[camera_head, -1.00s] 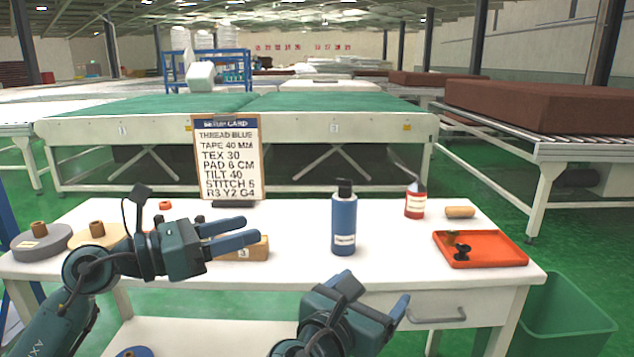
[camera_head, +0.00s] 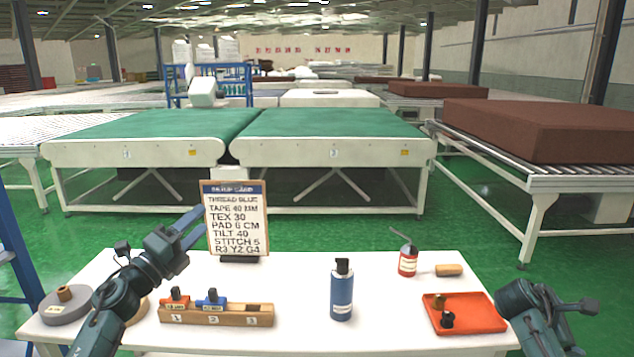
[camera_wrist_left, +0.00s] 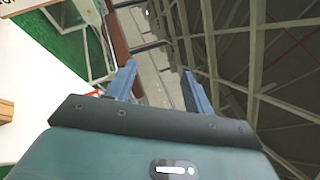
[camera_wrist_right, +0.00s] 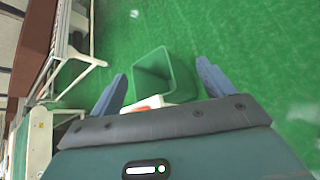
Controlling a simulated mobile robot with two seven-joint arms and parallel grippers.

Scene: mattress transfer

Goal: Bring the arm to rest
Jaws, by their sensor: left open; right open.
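My left gripper (camera_head: 188,229) is raised at the left of the white table, just left of the setup card (camera_head: 236,222). Its two blue fingers are apart and empty, as the left wrist view also shows (camera_wrist_left: 158,85). My right arm is at the table's right edge, beside the orange tray. Its fingers are mostly hidden in the head view. In the right wrist view my right gripper (camera_wrist_right: 162,85) has its fingers apart with nothing between them, pointing toward the green floor and a green bin (camera_wrist_right: 168,75).
The white table (camera_head: 290,285) carries a wooden block with numbered slots (camera_head: 232,316), a blue bottle (camera_head: 341,292), a red bottle (camera_head: 408,261), a wooden piece (camera_head: 449,270), an orange tray (camera_head: 482,318) and a grey disc (camera_head: 58,308). Green-topped conveyors (camera_head: 330,125) stand behind.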

